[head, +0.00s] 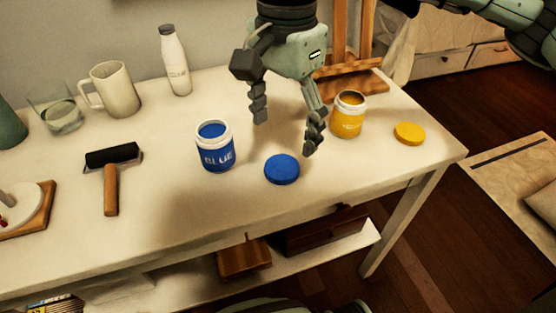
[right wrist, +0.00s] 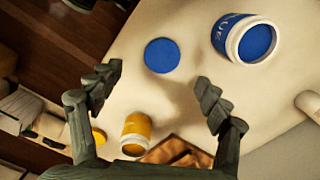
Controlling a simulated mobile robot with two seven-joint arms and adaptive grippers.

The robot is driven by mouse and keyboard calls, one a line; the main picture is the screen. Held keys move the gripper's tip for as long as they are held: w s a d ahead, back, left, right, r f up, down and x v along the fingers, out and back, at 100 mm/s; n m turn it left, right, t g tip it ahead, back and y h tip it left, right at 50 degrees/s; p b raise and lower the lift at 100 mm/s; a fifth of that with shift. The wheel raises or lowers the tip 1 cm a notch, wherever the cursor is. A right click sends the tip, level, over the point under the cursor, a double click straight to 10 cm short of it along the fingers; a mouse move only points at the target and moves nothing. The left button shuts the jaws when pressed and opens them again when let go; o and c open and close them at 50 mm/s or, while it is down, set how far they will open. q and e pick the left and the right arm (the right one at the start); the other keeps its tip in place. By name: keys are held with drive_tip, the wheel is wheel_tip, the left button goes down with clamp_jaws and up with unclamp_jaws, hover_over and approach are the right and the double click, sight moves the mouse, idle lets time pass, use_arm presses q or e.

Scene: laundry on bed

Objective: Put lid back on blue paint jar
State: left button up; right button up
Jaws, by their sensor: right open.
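The blue paint jar (head: 215,148) stands upright and uncovered on the white table, with blue paint at its mouth. It also shows in the right wrist view (right wrist: 246,40). The blue lid (head: 282,169) lies flat on the table just right of the jar, apart from it; in the right wrist view it is a blue disc (right wrist: 162,55). My right gripper (head: 287,132) is open and empty, above the table behind the lid. In the right wrist view its fingers are spread wide, with the lid beyond the fingertips. My left gripper is not in view.
An open yellow jar (head: 347,115) stands close right of my right gripper, with its yellow lid (head: 409,133) beside it. A paint roller (head: 112,165), mug (head: 116,90), glass (head: 57,107) and white bottle (head: 174,61) are at left. A wooden easel (head: 352,80) stands behind.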

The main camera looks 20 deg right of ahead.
sight(283, 166)
drive_tip(key=shift+d+f, duration=0.1)
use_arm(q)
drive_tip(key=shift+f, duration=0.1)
use_arm(e)
drive_tip(key=shift+f, duration=1.2)
drive_tip(key=shift+f, duration=0.2)
drive_tip(key=f, duration=0.3)
drive_tip(key=f+p, duration=0.1)
drive_tip(key=shift+w+f, duration=0.25)
drive_tip(key=shift+f, duration=0.15)
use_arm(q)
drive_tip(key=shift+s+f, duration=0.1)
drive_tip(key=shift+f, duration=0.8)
use_arm(e)
drive_tip(key=c, duration=0.9)
